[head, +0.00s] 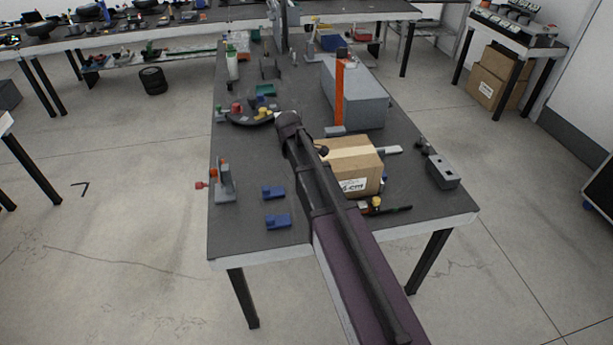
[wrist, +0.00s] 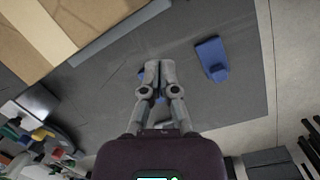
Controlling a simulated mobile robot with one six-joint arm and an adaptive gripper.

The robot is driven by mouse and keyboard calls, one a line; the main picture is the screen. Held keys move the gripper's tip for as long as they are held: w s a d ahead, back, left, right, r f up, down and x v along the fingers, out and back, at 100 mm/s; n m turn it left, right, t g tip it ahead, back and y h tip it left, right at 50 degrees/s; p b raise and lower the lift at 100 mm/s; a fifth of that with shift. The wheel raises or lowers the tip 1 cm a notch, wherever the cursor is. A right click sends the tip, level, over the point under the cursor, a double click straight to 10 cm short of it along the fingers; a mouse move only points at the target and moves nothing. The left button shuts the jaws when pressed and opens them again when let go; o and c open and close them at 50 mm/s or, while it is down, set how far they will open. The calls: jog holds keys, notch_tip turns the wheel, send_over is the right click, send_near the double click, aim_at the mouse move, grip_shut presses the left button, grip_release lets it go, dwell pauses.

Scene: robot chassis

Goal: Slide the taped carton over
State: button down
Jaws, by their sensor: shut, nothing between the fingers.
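The taped carton (head: 352,167) is a brown box with a pale tape strip on top and a white label on its front. It sits on the dark workbench, to the right of my arm in the head view, and my arm partly covers its left side. In the wrist view the carton (wrist: 50,35) fills the upper left corner. My gripper (wrist: 154,66) is shut and empty, its fingertips together over the bench top. The fingertips are apart from the carton in the wrist view. In the head view the fingers are hidden by my arm.
Blue blocks (head: 276,221) lie on the bench near its front left. A large grey box (head: 362,95) stands behind the carton. A grey fixture (head: 442,172) is at the right edge, and a dark tool (head: 392,209) lies by the front edge. Bare bench shows at the left.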

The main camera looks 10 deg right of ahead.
jog(key=w+a+n+h, duration=0.1)
jog(key=w+a+n, duration=0.2)
jog(key=w+n, duration=0.2)
jog(key=w, duration=0.3)
jog(key=shift+w+f+n+b, duration=0.3)
jog(key=shift+n+b, duration=0.1)
jog(key=shift+f, duration=0.1)
jog(key=b+x, duration=1)
jog(key=shift+w+d, duration=0.1)
jog(key=shift+d, duration=1.95)
jog(key=shift+d, duration=0.9)
